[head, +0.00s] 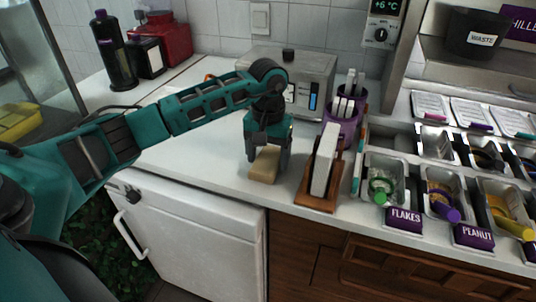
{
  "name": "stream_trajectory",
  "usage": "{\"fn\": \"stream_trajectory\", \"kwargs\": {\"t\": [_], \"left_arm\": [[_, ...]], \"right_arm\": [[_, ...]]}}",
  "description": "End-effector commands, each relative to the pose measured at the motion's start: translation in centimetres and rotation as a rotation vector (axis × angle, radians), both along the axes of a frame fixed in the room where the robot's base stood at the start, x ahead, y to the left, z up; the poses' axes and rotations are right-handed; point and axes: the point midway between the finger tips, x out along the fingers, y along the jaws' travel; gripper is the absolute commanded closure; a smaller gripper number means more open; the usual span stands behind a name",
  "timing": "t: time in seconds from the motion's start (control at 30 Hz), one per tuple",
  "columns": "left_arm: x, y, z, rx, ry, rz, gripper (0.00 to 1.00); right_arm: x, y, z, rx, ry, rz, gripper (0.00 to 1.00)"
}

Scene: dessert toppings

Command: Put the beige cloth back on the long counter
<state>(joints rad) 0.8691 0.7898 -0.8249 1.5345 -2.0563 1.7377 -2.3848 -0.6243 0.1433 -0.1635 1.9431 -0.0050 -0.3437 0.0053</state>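The beige cloth (264,165) is a small folded block at the front of the long white counter (205,158), left of the wooden stand. My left gripper (268,160) points down over it, one finger on each side. The cloth fills the space between the fingers, and the gripper looks shut on it. The cloth's lower edge is at or just above the counter top; I cannot tell whether it touches. The gripper hides part of the cloth's upper side. My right gripper is not in view.
A wooden stand with a white block (324,160) and a purple holder (341,128) stand close on the right. A steel appliance (312,75) is behind. Topping tins, including flakes (404,220), lie further right. The counter left of the cloth is clear.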

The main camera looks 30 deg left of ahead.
Motion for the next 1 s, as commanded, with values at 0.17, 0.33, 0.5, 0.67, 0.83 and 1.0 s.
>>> {"fn": "stream_trajectory", "kwargs": {"t": [0.17,0.33,0.5,0.67,0.83,1.0], "left_arm": [[0.0,0.0,0.0,0.000,0.000,0.000,0.09],[0.0,0.0,0.0,0.000,0.000,0.000,0.09],[0.1,0.0,0.8,0.000,-0.002,0.000,0.09],[0.2,0.0,3.7,0.001,-0.007,-0.001,0.09],[0.1,0.0,7.6,0.000,-0.006,0.001,0.09],[0.1,0.0,10.6,0.001,-0.004,0.000,0.09]], "right_arm": [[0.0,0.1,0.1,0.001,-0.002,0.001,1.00],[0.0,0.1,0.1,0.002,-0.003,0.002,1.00],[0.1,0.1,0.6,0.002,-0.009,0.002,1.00],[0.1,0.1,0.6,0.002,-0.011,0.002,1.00],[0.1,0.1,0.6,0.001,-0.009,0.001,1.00],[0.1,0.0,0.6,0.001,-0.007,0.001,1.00]]}}
